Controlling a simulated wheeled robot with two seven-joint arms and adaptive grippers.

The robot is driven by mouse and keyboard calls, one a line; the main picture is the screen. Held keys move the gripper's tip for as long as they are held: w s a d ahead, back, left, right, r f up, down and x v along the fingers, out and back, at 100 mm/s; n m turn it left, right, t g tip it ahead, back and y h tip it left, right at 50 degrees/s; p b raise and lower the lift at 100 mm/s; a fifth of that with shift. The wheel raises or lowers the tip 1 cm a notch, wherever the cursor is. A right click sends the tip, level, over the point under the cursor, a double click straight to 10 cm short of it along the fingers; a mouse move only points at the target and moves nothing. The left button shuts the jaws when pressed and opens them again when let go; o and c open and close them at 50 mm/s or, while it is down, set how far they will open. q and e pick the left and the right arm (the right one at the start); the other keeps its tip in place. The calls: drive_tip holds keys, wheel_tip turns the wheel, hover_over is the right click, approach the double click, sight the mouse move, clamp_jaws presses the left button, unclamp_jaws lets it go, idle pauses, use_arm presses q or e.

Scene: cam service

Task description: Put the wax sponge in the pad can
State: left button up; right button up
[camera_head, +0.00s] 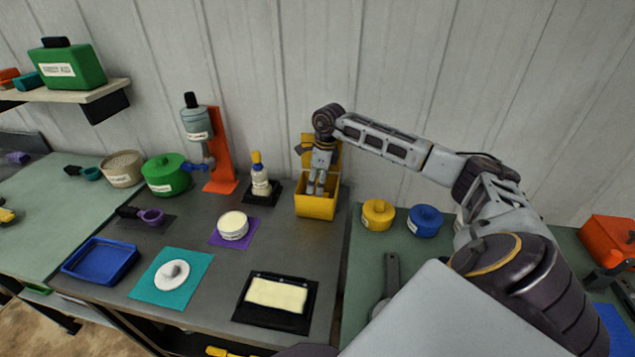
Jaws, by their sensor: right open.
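My right gripper (316,188) points down into the open mouth of a yellow box (316,207), which is likely the pad can. The box's yellow lid stands raised behind the gripper. The fingers are open, with their tips at the level of the opening. The inside of the box is mostly hidden, and I cannot tell whether a sponge lies in it. No thing is clearly marked as the wax sponge; a round cream piece with a label (233,226) sits on a purple mat, and a white disc with a grey knob (172,275) lies on a teal mat. My left gripper is not in view.
A white bottle with a yellow top (260,180) stands just left of the box. A yellow pot (378,214) and a blue pot (425,221) stand to its right. A black tray with a cream pad (276,296) and an empty blue tray (101,261) are in front.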

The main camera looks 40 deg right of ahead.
drive_tip(key=shift+r+p, duration=0.3)
drive_tip(key=shift+r, duration=0.3)
idle(0.3)
drive_tip(key=shift+d+r, duration=0.1)
drive_tip(key=shift+r, duration=0.6)
wheel_tip(320, 180, up, 10)
drive_tip(key=s+d, duration=0.1)
drive_tip(key=shift+s+r, duration=0.15)
drive_tip(key=shift+r, duration=0.05)
drive_tip(key=shift+a+f, duration=0.1)
idle(0.7)
